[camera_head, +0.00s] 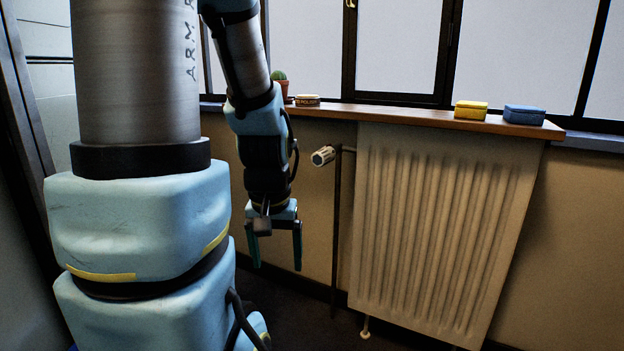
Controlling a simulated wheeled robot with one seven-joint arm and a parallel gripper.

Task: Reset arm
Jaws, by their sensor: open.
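My arm fills the left of the head view, with a large link in front and the forearm hanging down behind it. My gripper (276,258) points downward in front of the wall, left of the radiator. Its two fingers are spread apart with nothing between them. It touches nothing that I can see.
A white radiator (440,230) with a valve (323,156) stands against the wall. On the wooden sill (400,114) are a potted cactus (280,86), a small tin (307,100), a yellow box (470,109) and a blue box (524,114). Dark floor shows below.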

